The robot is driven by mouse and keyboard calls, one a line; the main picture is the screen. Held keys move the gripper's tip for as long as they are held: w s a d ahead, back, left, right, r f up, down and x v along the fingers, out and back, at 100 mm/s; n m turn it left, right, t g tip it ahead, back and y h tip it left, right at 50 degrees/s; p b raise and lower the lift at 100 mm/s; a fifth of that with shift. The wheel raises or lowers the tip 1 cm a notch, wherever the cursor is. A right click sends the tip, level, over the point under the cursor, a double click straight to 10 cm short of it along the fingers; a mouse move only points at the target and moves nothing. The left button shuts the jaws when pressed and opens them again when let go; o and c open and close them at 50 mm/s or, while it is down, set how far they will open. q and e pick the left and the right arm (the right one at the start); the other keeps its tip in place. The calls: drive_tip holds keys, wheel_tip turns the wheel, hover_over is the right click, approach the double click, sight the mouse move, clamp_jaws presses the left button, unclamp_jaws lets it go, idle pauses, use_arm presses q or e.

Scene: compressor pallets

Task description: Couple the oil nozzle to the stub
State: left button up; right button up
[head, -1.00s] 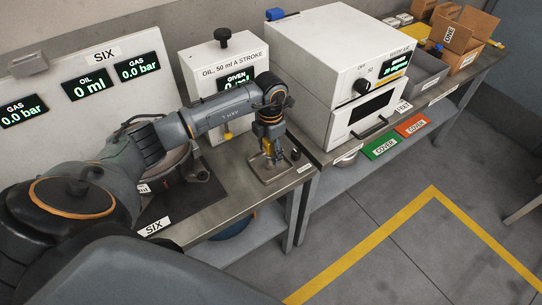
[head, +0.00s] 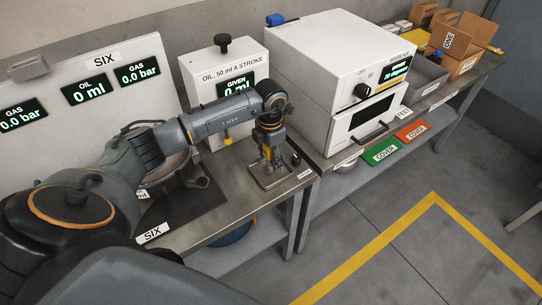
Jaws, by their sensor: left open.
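My left gripper (head: 269,157) points down over a small metal tray (head: 284,178) at the right end of the bench. It is open. A yellow piece shows at its fingers; I cannot tell whether it is the oil nozzle. The white oil dispenser (head: 205,68), marked "OIL, 50 ml A STROKE", stands behind my forearm, with a black knob on top. The dark compressor (head: 190,172) sits on a black mat marked SIX, partly hidden by my left arm. I cannot make out its stub. My right gripper is not in view.
The panel SIX (head: 98,55) reads OIL 0 ml and GAS 0.0 bar. A white oven (head: 325,60) stands right of the tray. Green (head: 382,152) and red (head: 411,131) covers lie on the lower shelf. The floor in front is clear.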

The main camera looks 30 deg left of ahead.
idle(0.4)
use_arm(q)
drive_tip(key=shift+c, duration=0.4)
clamp_jaws()
drive_tip(key=shift+r, duration=0.15)
drive_tip(key=shift+r+p, duration=1.85)
drive_tip(key=shift+r, duration=1)
drive_tip(key=shift+s+a, duration=0.1)
